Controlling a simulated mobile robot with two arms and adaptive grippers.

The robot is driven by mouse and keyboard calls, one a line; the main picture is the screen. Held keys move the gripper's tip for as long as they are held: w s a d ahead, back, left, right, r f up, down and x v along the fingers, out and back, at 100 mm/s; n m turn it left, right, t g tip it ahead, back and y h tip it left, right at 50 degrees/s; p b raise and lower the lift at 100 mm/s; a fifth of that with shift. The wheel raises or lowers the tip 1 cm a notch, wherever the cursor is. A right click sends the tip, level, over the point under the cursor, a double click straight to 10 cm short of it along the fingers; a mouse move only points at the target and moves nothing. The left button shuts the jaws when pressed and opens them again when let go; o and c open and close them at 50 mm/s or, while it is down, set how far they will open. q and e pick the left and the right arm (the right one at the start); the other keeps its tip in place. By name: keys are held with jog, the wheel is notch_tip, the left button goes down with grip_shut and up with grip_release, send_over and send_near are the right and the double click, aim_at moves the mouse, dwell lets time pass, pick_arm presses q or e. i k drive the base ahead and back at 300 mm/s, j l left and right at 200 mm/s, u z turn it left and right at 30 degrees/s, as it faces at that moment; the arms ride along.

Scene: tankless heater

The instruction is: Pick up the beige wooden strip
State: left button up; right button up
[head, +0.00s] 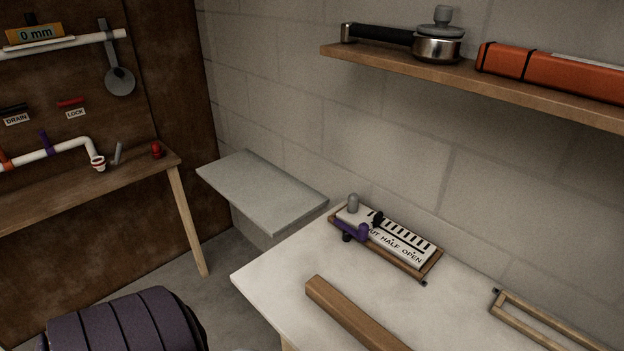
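A long brown wooden strip (352,314) lies on the pale worktop (283,273), running from the middle toward the bottom edge of the head view, where its near end is cut off. It is the only loose solid bar I see; its colour looks more brown than beige in this light. Neither of my grippers is in view.
A framed "half open" board (436,259) with a purple lever sits behind the strip; a light wooden frame (545,321) lies to its right. A wall shelf (385,65) holds a pan and an orange case. A dark ribbed object (125,322) is lower left.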

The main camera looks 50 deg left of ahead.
aim_at(361, 326)
jog(key=u, duration=1.05)
jog(key=j+z, duration=0.1)
jog(key=j, duration=0.35)
